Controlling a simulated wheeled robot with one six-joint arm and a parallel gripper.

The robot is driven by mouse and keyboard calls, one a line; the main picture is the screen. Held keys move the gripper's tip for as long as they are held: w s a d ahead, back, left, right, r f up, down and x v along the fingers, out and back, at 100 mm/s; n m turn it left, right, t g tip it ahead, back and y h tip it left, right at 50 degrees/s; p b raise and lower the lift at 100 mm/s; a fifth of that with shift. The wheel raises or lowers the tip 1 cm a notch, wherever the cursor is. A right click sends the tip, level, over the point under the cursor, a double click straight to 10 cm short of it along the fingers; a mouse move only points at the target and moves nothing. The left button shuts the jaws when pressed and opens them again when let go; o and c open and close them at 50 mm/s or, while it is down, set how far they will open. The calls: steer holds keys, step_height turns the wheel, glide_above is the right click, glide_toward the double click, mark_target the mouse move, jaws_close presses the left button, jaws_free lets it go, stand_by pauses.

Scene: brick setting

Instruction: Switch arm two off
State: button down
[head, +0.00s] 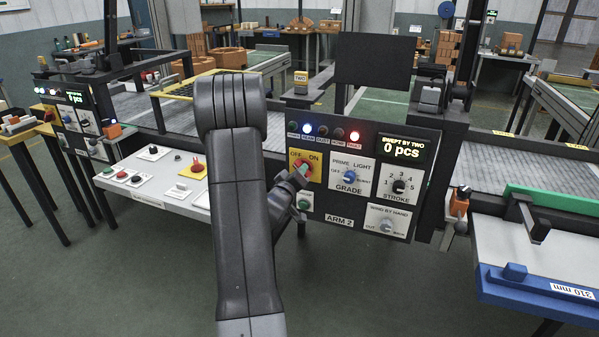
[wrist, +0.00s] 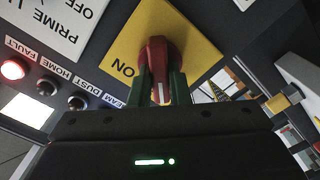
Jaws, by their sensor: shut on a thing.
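The arm 2 panel (head: 340,218) is ahead, with a yellow OFF/ON plate (head: 316,158) at its upper left. My gripper (head: 302,174) reaches this plate from the front. In the wrist view my gripper (wrist: 162,88) has its green fingers on both sides of the red switch handle (wrist: 157,52) and is shut on it. The handle's white mark points down in that view, to one side of the word ON. The word OFF is hidden there but reads in the head view. In the head view my gripper mostly covers the handle.
On the panel, the FAULT lamp (head: 355,136) glows red and the BEAM lamp (head: 307,129) blue. The GRADE knob (head: 349,176), STROKE knob (head: 399,186) and a green button (head: 304,204) sit close by. A white control desk (head: 150,193) stands left.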

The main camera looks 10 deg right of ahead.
stand_by(0.5)
steer(key=c, duration=1.4)
jaws_free()
steer(key=shift+o, duration=0.2)
steer(key=b+v, duration=0.1)
steer(key=v, duration=1.2)
steer(key=shift+s+a, duration=0.25)
steer(key=shift+s, duration=0.1)
steer(key=shift+w, duration=0.15)
steer(key=p+x, duration=0.1)
steer(key=x, duration=1.2)
steer(key=shift+w+d, duration=0.25)
